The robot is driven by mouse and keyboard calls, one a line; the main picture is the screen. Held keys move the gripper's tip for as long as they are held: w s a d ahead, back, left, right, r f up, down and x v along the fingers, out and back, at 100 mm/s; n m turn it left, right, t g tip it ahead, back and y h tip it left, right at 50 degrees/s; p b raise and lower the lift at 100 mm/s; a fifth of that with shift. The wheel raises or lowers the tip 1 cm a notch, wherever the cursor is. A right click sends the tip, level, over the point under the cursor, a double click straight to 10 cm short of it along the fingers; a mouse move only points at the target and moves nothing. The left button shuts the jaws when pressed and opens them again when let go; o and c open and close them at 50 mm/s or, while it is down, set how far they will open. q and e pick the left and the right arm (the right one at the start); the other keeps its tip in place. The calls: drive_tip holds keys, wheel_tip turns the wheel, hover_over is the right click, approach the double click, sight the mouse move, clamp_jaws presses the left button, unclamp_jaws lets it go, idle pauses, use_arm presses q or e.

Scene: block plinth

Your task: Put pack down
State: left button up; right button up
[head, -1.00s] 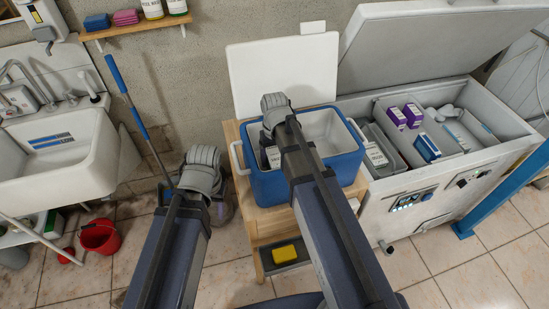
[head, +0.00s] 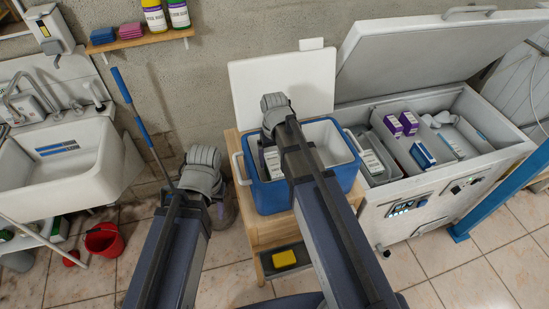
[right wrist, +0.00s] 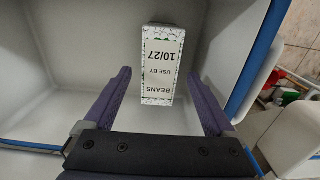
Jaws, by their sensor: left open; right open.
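A white pack (right wrist: 160,75) labelled beans, use by 10/27, stands inside the blue cool box (head: 335,180). Its printed face also shows in the head view (head: 272,161). My right gripper (right wrist: 159,74) is open, with its purple fingers on either side of the pack and a visible gap at each side. In the head view my right wrist is over the cool box and hides the fingers. My left gripper (head: 221,209) is left of the cool box, mostly hidden behind its own wrist; it is open and apart from the pack.
The cool box stands on a wooden stand (head: 262,236), its white lid (head: 290,80) raised behind. To the right is an open chest freezer (head: 500,160) holding several packs and bins. A sink (head: 60,160), red bucket (head: 103,239) and blue-handled pole (head: 130,105) are at left.

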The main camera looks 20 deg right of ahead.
wheel_tip(320, 180, up, 7)
drive_tip(key=p, duration=0.6)
drive_tip(key=s+a+n, duration=0.1)
drive_tip(key=s+a, duration=0.4)
drive_tip(key=s, duration=0.2)
drive_tip(key=s+a+n+h, duration=0.1)
drive_tip(key=s+a+n, duration=0.1)
drive_tip(key=s+a, duration=0.3)
drive_tip(key=shift+s, duration=1.2)
